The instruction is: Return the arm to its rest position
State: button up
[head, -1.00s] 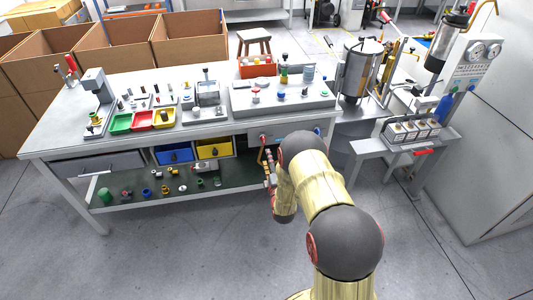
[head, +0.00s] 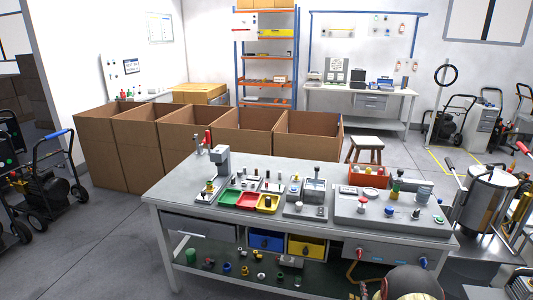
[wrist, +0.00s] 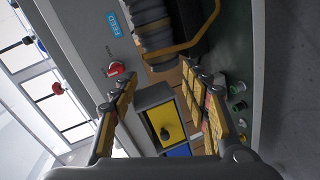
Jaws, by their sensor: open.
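My gripper (wrist: 160,72) is open in the wrist view, with its two padded fingers well apart and nothing held between them. Past the fingers are a yellow drawer (wrist: 168,125) and a red knob (wrist: 116,69) on the grey panel of the workbench (head: 160,195). In the head view only the dark rounded top of my arm (head: 412,282) shows at the bottom edge, in front of the bench's right part. My gripper is not clearly visible there.
The bench carries a grey test panel (head: 375,214), small coloured trays and fixtures. Its lower green shelf (head: 215,270) holds small parts. A ribbed dark hose (wrist: 155,30) and brown loop are close to my fingers.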

jog(key=s+a+f+m+g+y, duration=0.2)
jog(key=s+f+m+g, duration=0.2)
jog(key=s+f+g, duration=0.35)
jog(key=s+a+r+m+g+y, duration=0.1)
jog(key=s+a+r+m+g, duration=0.1)
jog(key=s+a+r+m, duration=0.25)
jog(key=s+a+r+m+p, duration=0.1)
jog(key=s+a+r, duration=0.3)
jog(key=r, duration=1.2)
jog(key=s+a+r+m+p, duration=0.1)
jog(key=s+a+r+p, duration=0.2)
jog(key=s+r, duration=1)
jog(key=s+a+r+m+y+p, duration=0.1)
jog(key=s+a+r, duration=0.5)
jog(key=r, duration=1.4)
jog(key=shift+s+r+p, duration=0.2)
jog(key=shift+s+p, duration=0.7)
jog(key=shift+s, duration=0.85)
jog(key=shift+a+t, duration=0.1)
jog(key=shift+t, duration=0.15)
